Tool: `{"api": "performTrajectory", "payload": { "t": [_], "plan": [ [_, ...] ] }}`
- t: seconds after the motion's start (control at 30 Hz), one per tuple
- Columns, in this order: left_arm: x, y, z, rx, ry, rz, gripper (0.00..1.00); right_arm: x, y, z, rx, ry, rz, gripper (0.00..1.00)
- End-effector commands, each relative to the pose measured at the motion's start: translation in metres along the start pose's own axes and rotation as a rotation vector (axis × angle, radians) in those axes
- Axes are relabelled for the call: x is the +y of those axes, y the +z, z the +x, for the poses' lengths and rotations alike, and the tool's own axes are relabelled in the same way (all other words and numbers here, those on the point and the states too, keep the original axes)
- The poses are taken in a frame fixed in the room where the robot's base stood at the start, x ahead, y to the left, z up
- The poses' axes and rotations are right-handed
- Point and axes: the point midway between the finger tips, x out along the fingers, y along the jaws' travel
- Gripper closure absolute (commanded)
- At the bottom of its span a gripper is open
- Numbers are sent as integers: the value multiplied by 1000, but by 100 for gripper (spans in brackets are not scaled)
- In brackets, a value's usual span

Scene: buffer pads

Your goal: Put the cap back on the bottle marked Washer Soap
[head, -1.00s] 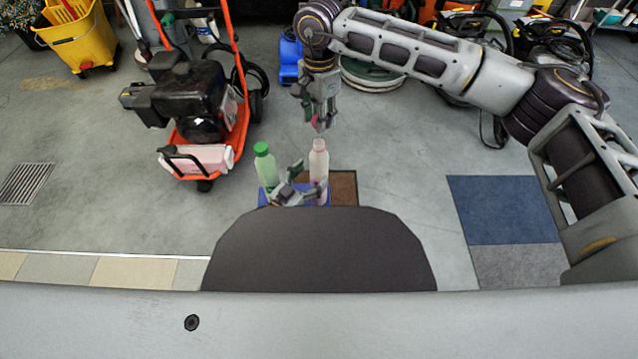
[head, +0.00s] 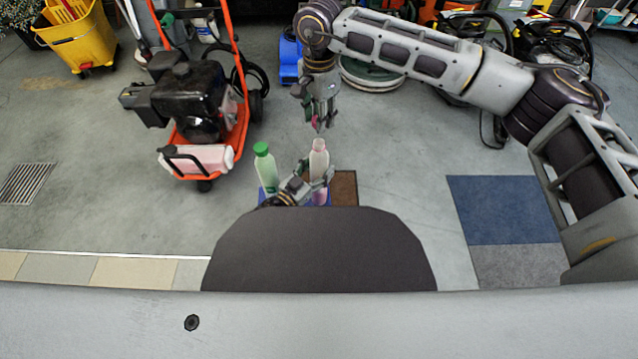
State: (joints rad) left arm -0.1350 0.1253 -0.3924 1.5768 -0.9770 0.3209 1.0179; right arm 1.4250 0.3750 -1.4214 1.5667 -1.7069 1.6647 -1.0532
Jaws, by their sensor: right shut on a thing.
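A pale pink bottle (head: 319,158) stands upright and uncapped in the middle of the head view. Any marking on it is too small to read. My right gripper (head: 318,122) points down just above its mouth, shut on a small pinkish cap (head: 316,124) mostly hidden by the fingers. The cap is apart from the bottle. My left gripper (head: 318,172) is low at the bottle, its fingers spread, one by its left side and one across its lower right. I cannot tell whether they touch it.
A green bottle with a green cap (head: 262,149) stands just left, close to my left gripper. Both bottles stand on a blue surface (head: 328,198) beside a brown patch (head: 345,186). An orange-framed machine (head: 240,125) stands at left.

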Motion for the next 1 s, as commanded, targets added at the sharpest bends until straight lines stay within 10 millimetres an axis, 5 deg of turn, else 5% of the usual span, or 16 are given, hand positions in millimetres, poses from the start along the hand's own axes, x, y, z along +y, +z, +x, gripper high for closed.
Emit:
{"api": "performTrajectory", "payload": {
  "t": [0.37,1.0],
  "plan": [
    [0,0,0,0,0,0,92,0,0,0,0,0,0,73],
    [0,0,0,0,0,0,92,0,1,46,0,1,0,73]
  ]
}}
